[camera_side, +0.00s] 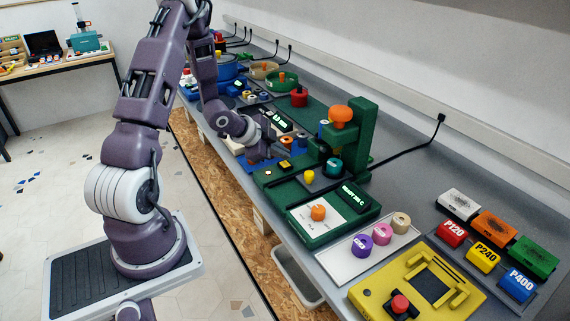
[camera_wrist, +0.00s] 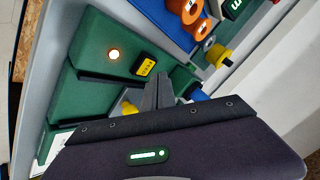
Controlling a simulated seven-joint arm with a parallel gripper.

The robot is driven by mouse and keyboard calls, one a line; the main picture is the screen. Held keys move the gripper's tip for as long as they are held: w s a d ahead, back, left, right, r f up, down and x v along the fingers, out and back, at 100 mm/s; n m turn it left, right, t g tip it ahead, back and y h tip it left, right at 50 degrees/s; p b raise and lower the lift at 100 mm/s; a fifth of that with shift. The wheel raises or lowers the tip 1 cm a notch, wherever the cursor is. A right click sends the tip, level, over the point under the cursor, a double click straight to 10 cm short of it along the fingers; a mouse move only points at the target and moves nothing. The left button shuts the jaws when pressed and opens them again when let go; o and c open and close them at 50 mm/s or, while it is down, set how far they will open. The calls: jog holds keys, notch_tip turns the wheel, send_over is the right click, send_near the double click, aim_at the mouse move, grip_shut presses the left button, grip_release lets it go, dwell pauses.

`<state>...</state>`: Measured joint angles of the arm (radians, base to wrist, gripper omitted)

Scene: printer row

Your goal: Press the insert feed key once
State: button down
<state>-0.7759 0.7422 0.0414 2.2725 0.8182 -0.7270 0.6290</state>
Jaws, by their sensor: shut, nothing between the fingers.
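In the side view my gripper (camera_side: 262,152) is beside the machine's left end.
The green column (camera_side: 362,130) with an orange knob (camera_side: 341,116) rises behind the key. A yellow knob (camera_side: 309,176) and a teal knob (camera_side: 333,168) are close by. A blue tray (camera_wrist: 165,22) with orange rolls borders the machine. Other stations line the bench.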

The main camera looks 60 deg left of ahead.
aim_at(282, 165)
jog(key=shift+f, duration=0.1)
dwell(0.4)
jog(key=shift+f, duration=0.3)
jog(key=shift+f, duration=0.35)
dwell(0.4)
dwell(0.4)
jog(key=shift+r, duration=0.75)
jog(key=shift+r, duration=0.1)
jog(key=shift+r, duration=2.4)
jog(key=shift+r, duration=0.1)
